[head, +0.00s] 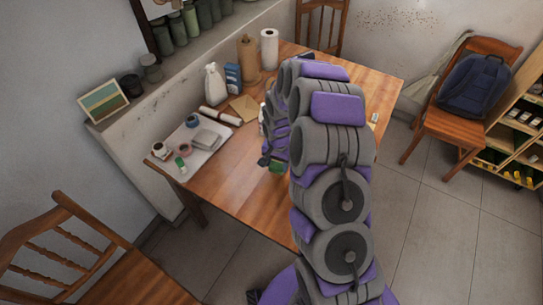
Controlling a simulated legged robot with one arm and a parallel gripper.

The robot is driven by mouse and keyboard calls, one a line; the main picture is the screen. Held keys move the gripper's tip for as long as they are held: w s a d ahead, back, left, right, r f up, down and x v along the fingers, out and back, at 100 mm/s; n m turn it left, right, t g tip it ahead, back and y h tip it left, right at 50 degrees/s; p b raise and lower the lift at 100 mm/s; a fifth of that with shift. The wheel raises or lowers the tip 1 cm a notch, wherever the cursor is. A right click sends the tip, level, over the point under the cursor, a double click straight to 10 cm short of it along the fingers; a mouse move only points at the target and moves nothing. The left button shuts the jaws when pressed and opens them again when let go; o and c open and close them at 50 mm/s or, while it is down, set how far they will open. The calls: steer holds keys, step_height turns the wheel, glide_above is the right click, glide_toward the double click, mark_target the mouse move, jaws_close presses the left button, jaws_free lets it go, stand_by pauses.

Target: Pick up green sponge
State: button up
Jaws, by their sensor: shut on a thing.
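My gripper (271,163) is over the middle of the wooden table (225,188), at the end of my curled purple and grey arm. My arm and the jaws hide part of the sponge. I cannot tell whether the sponge touches the tabletop or hangs just above it.
Chairs (462,125) surround the table. The front tabletop is clear.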

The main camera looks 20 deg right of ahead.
steer(key=shift+s+d+r+p, duration=0.2)
steer(key=shift+s+d, duration=0.25)
steer(key=shift+s, duration=0.75)
steer(key=shift+s+d+r+p, duration=0.15)
steer(key=shift+s+d, duration=0.35)
steer(key=shift+s, duration=0.7)
steer(key=shift+s+d+r+p, duration=0.1)
steer(key=shift+s+d+p, duration=0.25)
steer(key=shift+s, duration=0.85)
steer(key=shift+d, duration=0.1)
steer(key=o, duration=0.4)
steer(key=c, duration=0.3)
steer(key=shift+w, duration=0.1)
